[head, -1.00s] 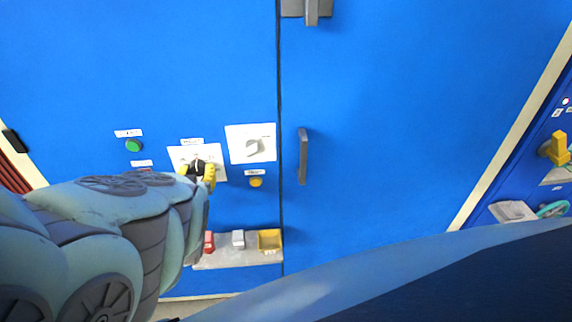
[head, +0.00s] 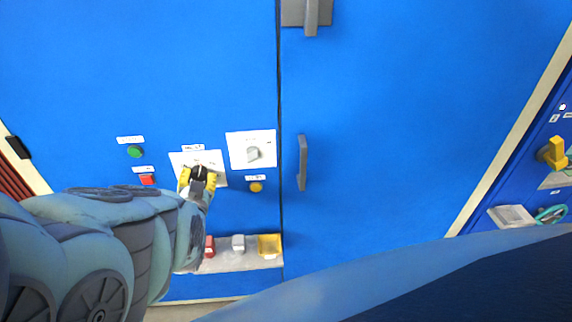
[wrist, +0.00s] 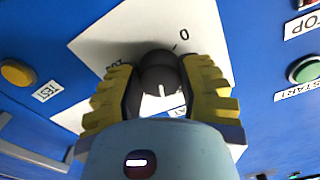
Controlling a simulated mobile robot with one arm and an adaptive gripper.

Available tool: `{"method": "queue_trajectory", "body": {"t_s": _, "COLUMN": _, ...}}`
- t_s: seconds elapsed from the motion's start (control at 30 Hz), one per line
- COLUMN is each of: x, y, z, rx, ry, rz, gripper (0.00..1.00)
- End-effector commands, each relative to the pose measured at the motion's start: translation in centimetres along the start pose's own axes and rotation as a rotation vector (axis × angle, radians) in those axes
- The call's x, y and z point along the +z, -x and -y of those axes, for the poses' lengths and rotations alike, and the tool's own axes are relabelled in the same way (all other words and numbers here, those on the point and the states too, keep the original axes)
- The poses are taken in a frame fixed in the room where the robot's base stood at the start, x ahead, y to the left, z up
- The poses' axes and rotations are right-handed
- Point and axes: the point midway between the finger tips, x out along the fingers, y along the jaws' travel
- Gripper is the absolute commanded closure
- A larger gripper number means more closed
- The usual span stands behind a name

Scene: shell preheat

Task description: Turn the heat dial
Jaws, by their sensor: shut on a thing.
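The heat dial (wrist: 160,72) is a dark round knob with a white pointer line on a white plate (wrist: 100,50). In the wrist view the plate shows a "0" and other partly hidden print. My gripper (wrist: 161,85) has its yellow, ribbed fingers on both sides of the knob, shut on it. In the head view my gripper (head: 198,177) is at the left white plate (head: 178,158) on the blue cabinet, and its fingers partly cover the dial.
A second white plate with a grey knob (head: 253,154) is just right of the dial. A green button (head: 135,151), a red button (head: 147,180) and a yellow button (head: 256,187) are close by. A shelf (head: 235,262) with small items is below. A door handle (head: 302,163) sticks out at right.

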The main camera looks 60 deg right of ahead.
Motion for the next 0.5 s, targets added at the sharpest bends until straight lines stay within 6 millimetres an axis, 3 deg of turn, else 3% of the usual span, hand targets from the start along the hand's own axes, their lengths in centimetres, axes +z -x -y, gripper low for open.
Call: {"method": "queue_trajectory", "body": {"t_s": 0.5, "x": 0.30, "y": 0.16, "z": 0.23, "rx": 0.002, "ry": -0.489, "rz": 0.009, "gripper": 0.97}}
